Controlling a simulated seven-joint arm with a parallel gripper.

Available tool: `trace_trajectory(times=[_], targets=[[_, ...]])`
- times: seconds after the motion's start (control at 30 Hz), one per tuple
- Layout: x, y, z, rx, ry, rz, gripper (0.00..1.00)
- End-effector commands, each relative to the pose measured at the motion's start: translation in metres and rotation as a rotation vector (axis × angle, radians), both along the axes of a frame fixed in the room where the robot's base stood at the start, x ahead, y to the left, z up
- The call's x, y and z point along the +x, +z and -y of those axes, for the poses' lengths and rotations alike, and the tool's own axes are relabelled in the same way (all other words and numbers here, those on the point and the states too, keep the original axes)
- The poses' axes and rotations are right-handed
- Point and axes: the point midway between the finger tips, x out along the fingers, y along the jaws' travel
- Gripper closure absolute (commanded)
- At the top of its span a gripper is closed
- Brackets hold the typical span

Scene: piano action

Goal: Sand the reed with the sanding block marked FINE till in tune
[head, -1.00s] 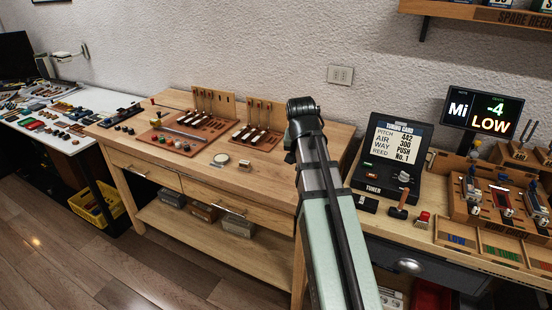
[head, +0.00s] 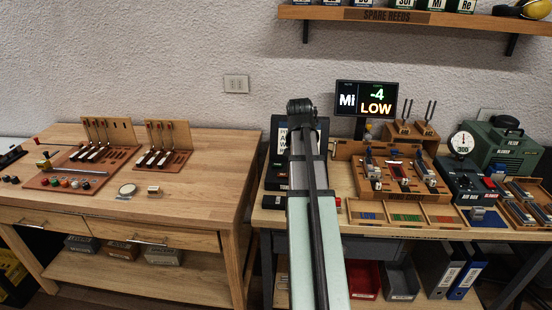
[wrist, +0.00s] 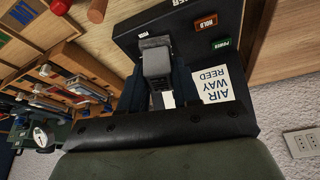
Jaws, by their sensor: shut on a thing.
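My gripper (wrist: 158,88) shows in the wrist view, shut on a small grey block-like thing (wrist: 156,60). No marking on it can be read, so I cannot tell whether it is the FINE sanding block. My gripper is over the dark tuner (wrist: 122,40), above or in front of its card (wrist: 214,88). In the head view my arm hides my gripper and much of the tuner (head: 278,172). The display (head: 367,99) reads Mi, -4, LOW. A wooden reed bench (head: 347,175) holds several reed fixtures. I cannot tell which reed is Mi.
Shallow trays (head: 405,213) with blue, green and red strips lie before the bench. A gauge (head: 461,143) and a green case (head: 500,148) stand at right. The wooden table (head: 205,160) at left has free room. A shelf (head: 340,14) hangs above.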

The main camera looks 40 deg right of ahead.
Motion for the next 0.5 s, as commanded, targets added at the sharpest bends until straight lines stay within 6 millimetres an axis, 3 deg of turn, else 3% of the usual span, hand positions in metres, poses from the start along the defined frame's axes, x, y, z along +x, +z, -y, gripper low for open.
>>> trace_trajectory(times=[0.03,0.5], targets=[[-0.008,0.000,0.018,0.000,-0.028,0.000,0.93],[-0.092,0.001,0.152,0.001,-0.267,0.000,0.93]])
